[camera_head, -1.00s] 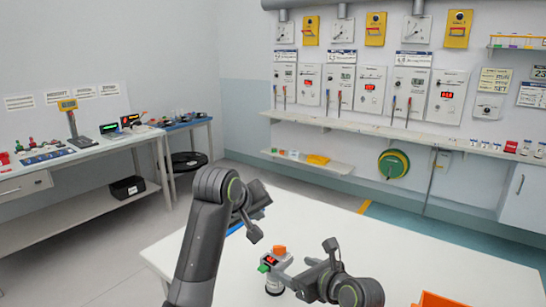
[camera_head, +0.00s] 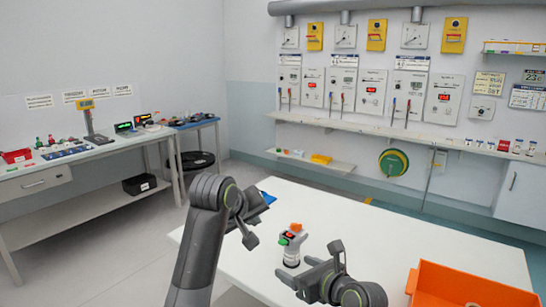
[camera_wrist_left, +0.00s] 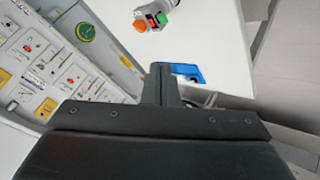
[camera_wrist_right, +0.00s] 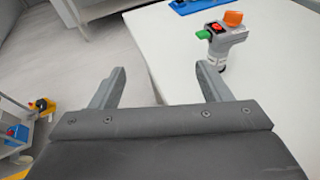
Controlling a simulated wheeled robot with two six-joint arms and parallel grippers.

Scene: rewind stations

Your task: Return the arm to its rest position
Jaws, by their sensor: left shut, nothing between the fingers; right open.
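My left gripper (camera_head: 249,240) hangs above the left edge of the white table (camera_head: 345,220), its fingers together and empty; they also show closed in the left wrist view (camera_wrist_left: 161,85). My right gripper (camera_head: 311,263) is open and empty, in front of a small grey device (camera_head: 291,255) and apart from it. The device stands upright on the table and has an orange knob, a red face and a green part. It shows beyond the right finger in the right wrist view (camera_wrist_right: 222,47) and at the top of the left wrist view (camera_wrist_left: 153,17).
A blue object (camera_head: 268,197) lies at the table's far left corner, partly behind my left arm. An orange bin (camera_head: 470,286) is at the front right. A side bench (camera_head: 95,155) stands left, and a wall shelf (camera_head: 400,133) runs behind.

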